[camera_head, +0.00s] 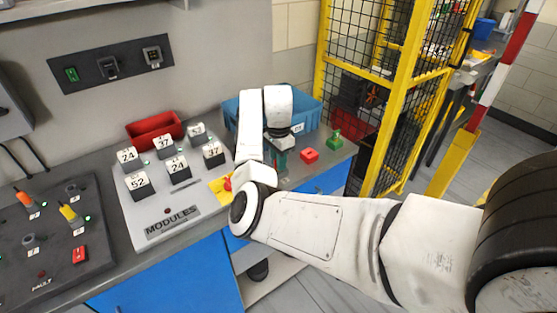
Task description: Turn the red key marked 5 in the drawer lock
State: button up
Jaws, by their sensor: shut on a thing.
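My gripper (281,158) points down over the right part of the counter, in front of the blue bin. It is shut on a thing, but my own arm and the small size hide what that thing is. I cannot make out a red key marked 5. A small red part (228,184) shows on a yellow plate (217,186), partly hidden behind my arm. A red block (309,156) lies just right of my gripper, apart from it. The drawer lock cannot be made out. Blue cabinet fronts (190,275) show below the counter.
A grey MODULES board (172,222) with several numbered blocks stands left of my arm. A dark panel (50,275) with levers is farther left. A blue bin (310,110), a red bin (154,130) and a green block (335,138) stand nearby. A yellow cage (398,110) stands right.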

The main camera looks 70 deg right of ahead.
grip_shut()
jog(key=shift+m, duration=1.5)
jog(key=shift+m, duration=1.5)
